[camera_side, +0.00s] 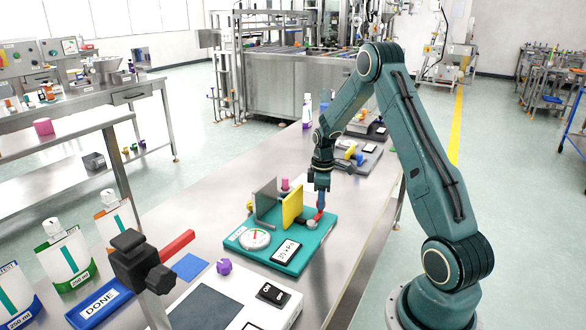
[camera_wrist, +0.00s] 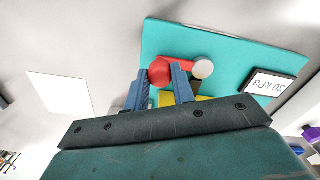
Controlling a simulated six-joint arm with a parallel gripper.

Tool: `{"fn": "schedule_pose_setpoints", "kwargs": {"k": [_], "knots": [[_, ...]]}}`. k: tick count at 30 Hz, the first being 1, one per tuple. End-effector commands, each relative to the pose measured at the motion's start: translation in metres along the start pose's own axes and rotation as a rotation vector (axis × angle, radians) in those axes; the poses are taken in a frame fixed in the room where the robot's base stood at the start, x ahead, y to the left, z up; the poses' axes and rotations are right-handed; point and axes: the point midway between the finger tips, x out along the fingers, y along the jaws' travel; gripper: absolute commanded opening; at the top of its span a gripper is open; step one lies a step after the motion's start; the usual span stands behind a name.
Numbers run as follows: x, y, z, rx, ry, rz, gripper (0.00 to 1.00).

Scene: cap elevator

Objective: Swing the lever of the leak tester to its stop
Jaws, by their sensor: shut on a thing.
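In the wrist view the lever's red ball knob (camera_wrist: 160,72) sits between the blue fingers of my gripper (camera_wrist: 161,76), left of the pivot (camera_wrist: 202,69). My gripper (camera_side: 321,201) points down over the lever and is shut on its knob.
A white box (camera_side: 213,305) with a purple knob (camera_side: 224,267) and a blue "DONE" tray (camera_side: 97,302) stand in front. A dark clamp with a red bar (camera_side: 177,243) rises at lower left. Another grey device (camera_side: 356,160) lies behind my gripper.

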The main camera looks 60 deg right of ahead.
Motion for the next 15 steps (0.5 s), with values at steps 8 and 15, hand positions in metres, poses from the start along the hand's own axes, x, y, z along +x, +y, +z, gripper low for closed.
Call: {"fn": "schedule_pose_setpoints", "kwargs": {"k": [8, 15], "knots": [[-0.0009, 0.0011, -0.0019, -0.007, 0.004, 0.005, 0.0], [-0.0007, 0.0007, -0.0015, -0.005, 0.003, 0.003, 0.47]]}}
